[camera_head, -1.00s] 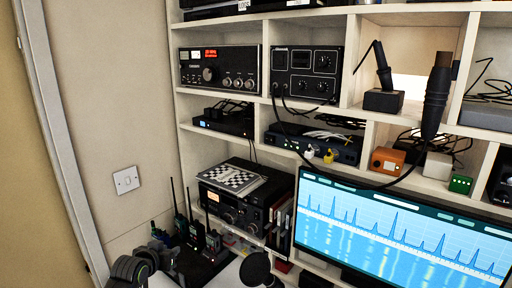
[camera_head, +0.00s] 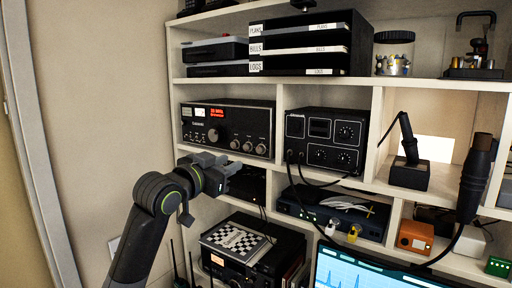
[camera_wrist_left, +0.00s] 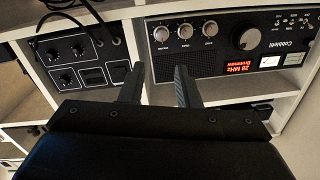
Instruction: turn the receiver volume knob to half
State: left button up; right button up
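The receiver (camera_head: 228,115) is a black box with a red lit display, one large dial (camera_head: 214,136) and three small silver knobs (camera_head: 248,146) in a row. It sits in the middle-left cubby. The wrist view shows it upside down, with its small knobs (camera_wrist_left: 185,31) and large dial (camera_wrist_left: 246,39). The labels are too small to tell which knob is volume. My left gripper (camera_head: 232,165) is just below and in front of the receiver. In the wrist view its two fingers (camera_wrist_left: 159,84) are apart and empty, short of the knobs. My right gripper is out of view.
A black tuner box (camera_head: 325,138) with dials and cables stands in the cubby to the right; it also shows in the wrist view (camera_wrist_left: 77,62). Black file trays (camera_head: 310,48) are above. A monitor (camera_head: 350,272) is lower right.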

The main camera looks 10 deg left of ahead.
aim_at(259, 150)
pick_arm(q)
jog(key=p+x, duration=0.5)
jog(key=x, duration=0.7)
jog(key=shift+w, duration=0.4)
jog(key=shift+d+f, duration=0.1)
jog(key=shift+w, duration=0.1)
jog(key=shift+c, duration=0.3)
grip_shut()
